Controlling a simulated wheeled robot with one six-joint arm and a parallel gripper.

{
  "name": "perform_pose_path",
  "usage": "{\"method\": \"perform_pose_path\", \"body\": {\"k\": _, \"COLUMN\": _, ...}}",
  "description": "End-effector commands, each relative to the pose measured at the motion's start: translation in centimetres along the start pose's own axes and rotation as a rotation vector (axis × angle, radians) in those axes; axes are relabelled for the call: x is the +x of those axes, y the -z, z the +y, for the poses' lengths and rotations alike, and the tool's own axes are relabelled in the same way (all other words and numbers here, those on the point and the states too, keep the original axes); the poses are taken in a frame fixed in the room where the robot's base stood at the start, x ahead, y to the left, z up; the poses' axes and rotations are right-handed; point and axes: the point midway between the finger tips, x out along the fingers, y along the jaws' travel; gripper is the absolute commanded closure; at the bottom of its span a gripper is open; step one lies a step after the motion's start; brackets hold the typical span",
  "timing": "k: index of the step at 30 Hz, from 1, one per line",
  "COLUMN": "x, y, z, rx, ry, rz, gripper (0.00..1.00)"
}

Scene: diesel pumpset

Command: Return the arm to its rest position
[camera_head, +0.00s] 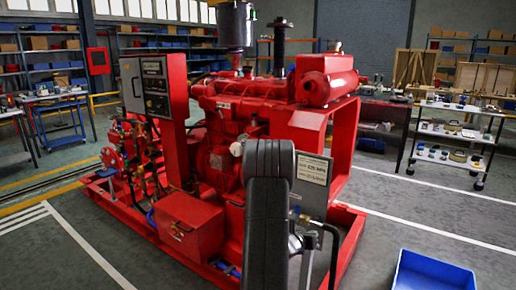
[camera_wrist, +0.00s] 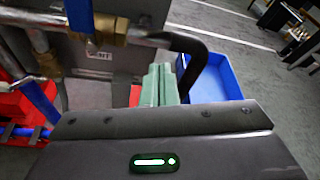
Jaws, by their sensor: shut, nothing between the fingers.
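My gripper (camera_wrist: 159,84) shows in the wrist view as two pale green fingers side by side, shut with nothing between them. It points down beside the pumpset's pipework, close to a curved black hose (camera_wrist: 190,58) and a pipe with a brass fitting (camera_wrist: 110,28). I cannot tell whether the fingers touch the hose. In the head view my dark arm stands in front of the red diesel pumpset (camera_head: 240,125), and the gripper is hidden behind it.
A blue bin (camera_head: 431,272) lies on the floor at right; it also shows in the wrist view (camera_wrist: 215,77). A grey plate with a label (camera_head: 312,182) stands close to my arm. A wheeled shelf (camera_head: 450,134) stands at back right. The floor between is clear.

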Motion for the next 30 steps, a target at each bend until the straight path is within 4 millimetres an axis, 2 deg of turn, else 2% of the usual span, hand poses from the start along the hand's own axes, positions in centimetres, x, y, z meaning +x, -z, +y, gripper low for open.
{"method": "perform_pose_path", "body": {"k": 10, "x": 0.5, "y": 1.4, "z": 0.5, "rx": 0.095, "ry": -0.033, "rz": 0.001, "gripper": 1.00}}
{"method": "perform_pose_path", "body": {"k": 19, "x": 0.6, "y": 1.6, "z": 0.7, "rx": 0.165, "ry": -0.058, "rz": -0.001, "gripper": 1.00}}
{"method": "perform_pose_path", "body": {"k": 30, "x": 0.6, "y": 1.6, "z": 0.7, "rx": 0.168, "ry": -0.061, "rz": 0.000, "gripper": 1.00}}
